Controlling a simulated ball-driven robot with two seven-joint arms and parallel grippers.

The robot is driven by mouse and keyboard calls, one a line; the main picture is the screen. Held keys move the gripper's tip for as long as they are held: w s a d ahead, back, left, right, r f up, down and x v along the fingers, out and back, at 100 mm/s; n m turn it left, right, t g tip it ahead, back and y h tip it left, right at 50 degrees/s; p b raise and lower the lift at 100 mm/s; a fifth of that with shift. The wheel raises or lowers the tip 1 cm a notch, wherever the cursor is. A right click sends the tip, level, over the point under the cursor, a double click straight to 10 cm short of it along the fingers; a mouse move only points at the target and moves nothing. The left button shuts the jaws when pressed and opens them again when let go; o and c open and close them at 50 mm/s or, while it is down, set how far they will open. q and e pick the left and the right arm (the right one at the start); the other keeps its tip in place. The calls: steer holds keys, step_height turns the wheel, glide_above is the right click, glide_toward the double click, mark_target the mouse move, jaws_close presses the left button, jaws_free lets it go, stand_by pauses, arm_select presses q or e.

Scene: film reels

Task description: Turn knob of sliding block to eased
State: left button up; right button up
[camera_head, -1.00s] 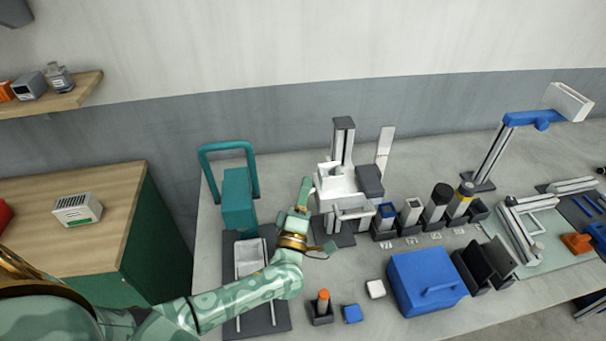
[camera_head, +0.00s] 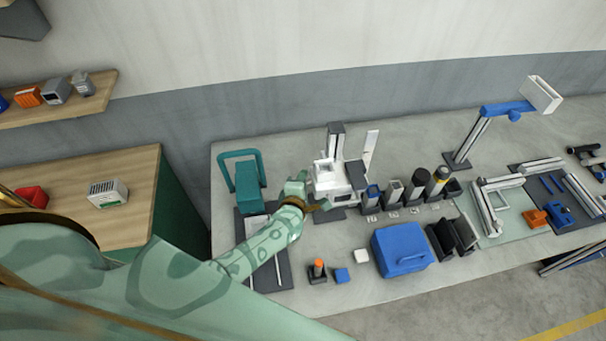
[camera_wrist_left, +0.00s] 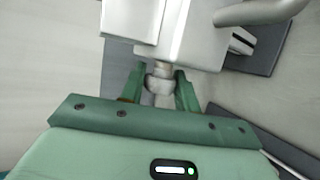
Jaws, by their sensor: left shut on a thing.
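The sliding block is part of a white device (camera_head: 326,184) with a dark upright column on the back of the bench. In the left wrist view its pale grey body (camera_wrist_left: 195,45) fills the top, with a curved handle (camera_wrist_left: 262,11) at the upper right. A small round metal knob (camera_wrist_left: 160,80) on a short stem sticks out of the body toward me. My left gripper (camera_wrist_left: 160,92) is shut on this knob, one green finger on each side. In the head view my left gripper (camera_head: 300,186) is at the device's left side. Any marks for the knob's setting cannot be read.
A teal press-like frame (camera_head: 243,180) stands left of the device. Several dark holders with cylinders (camera_head: 415,188) stand to its right.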

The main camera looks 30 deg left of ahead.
arm_select(q)
steer(key=shift+p, duration=0.35)
stand_by(0.3)
steer(key=o, duration=0.9)
steer(key=shift+o, duration=0.2)
steer(key=shift+s, duration=0.1)
steer(key=v, duration=1.6)
steer(key=shift+a+r, duration=0.2)
steer(key=shift+r, duration=0.2)
